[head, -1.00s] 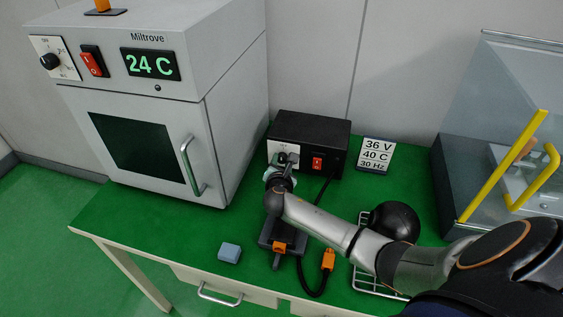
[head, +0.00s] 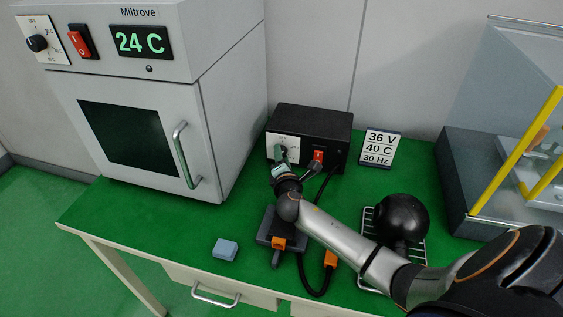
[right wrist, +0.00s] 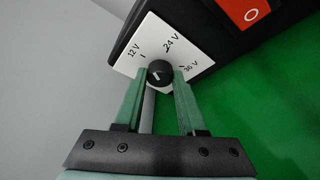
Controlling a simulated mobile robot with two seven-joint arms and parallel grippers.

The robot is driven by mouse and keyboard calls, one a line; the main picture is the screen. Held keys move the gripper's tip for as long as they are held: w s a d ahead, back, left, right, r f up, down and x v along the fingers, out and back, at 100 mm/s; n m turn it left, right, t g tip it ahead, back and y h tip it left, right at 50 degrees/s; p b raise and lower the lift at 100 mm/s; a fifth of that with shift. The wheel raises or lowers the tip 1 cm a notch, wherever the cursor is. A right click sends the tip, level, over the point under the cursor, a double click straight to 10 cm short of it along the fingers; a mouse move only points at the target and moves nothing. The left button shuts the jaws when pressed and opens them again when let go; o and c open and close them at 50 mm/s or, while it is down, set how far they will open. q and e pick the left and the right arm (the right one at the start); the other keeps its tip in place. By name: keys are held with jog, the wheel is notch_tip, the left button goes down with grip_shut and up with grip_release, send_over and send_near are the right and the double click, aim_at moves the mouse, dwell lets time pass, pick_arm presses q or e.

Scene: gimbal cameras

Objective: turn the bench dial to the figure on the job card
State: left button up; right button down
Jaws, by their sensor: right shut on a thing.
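The bench dial is a small black knob (right wrist: 159,72) on a white plate (right wrist: 132,65) marked 12 V, 24 V and 36 V, on the front of a black box (head: 318,122). My right gripper (head: 281,153) is at this plate. In the right wrist view its two green fingers (right wrist: 158,84) are shut on the knob, one on each side. A short white line on the knob slants toward the lower left; I cannot tell which mark it stands for. The job card (head: 379,147) reads 36 V, 40 C, 30 Hz. My left gripper is not in view.
A red switch (head: 318,157) is beside the plate. A grey oven (head: 205,120) showing 24 C stands at left. A blue block (head: 225,249), a dark stand with orange parts (head: 278,242), a black round object on a wire rack (head: 402,218) and a clear-walled case (head: 455,190) are around.

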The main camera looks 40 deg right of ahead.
jog(key=shift+f+m+t+b, duration=0.1)
jog(key=shift+m+t+b, duration=0.2)
jog(key=shift+b, duration=0.05)
dwell(0.3)
jog(key=c, duration=0.5)
grip_release()
jog(key=shift+s+a, duration=0.1)
jog(key=v, duration=1.2)
jog(key=shift+s, duration=0.15)
